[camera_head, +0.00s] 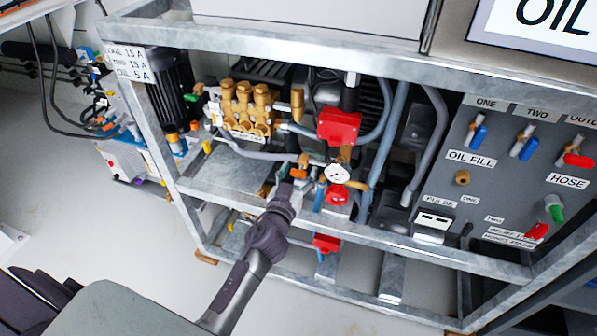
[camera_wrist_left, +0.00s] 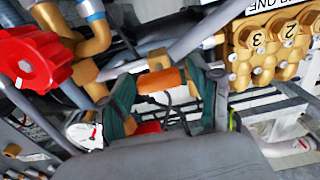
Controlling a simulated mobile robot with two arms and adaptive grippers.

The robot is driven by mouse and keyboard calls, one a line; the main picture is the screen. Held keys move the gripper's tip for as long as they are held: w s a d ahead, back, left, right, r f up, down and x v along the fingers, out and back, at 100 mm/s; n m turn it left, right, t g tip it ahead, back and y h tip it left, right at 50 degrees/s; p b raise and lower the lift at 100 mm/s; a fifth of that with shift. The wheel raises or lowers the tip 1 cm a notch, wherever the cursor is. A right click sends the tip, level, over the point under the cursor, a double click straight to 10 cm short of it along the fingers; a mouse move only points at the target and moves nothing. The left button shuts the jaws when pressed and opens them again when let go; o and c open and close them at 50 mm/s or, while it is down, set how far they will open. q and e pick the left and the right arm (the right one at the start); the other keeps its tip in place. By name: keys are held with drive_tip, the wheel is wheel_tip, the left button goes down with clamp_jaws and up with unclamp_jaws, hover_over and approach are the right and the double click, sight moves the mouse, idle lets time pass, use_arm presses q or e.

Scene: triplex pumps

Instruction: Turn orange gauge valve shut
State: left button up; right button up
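The orange valve handle (camera_head: 298,173) is a small bar on the pipework left of the round white gauge (camera_head: 337,173). In the left wrist view the handle (camera_wrist_left: 161,80) lies crosswise between the two fingertips of my left gripper (camera_wrist_left: 162,88). Its ends come close to both fingers; firm contact cannot be made out. The fingers stand well apart. In the head view the left gripper (camera_head: 287,192) reaches up to the handle from below and hides part of the valve. The gauge (camera_wrist_left: 84,134) shows partly behind the left finger. My right gripper is not in view.
A red knob (camera_wrist_left: 32,60) is left of the fingers, and the brass pump head (camera_wrist_left: 270,45) is at the upper right. The grey frame rail (camera_head: 400,240) runs below the valve. A panel with coloured valves (camera_head: 520,180) stands at the right.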

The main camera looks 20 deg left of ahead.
use_arm(q)
drive_tip(key=c, duration=0.9)
drive_tip(key=shift+c, duration=0.2)
drive_tip(key=shift+m, duration=0.3)
drive_tip(key=m, duration=0.3)
drive_tip(key=shift+d, duration=0.1)
drive_tip(key=m, duration=0.5)
drive_tip(key=shift+f, duration=0.1)
drive_tip(key=m, duration=0.5)
drive_tip(key=shift+d+f+m, duration=0.1)
drive_tip(key=shift+m, duration=1.9)
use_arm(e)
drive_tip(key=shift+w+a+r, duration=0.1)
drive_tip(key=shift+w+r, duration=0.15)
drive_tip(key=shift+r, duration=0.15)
use_arm(q)
drive_tip(key=shift+f+m, duration=0.1)
drive_tip(key=shift+m, duration=0.2)
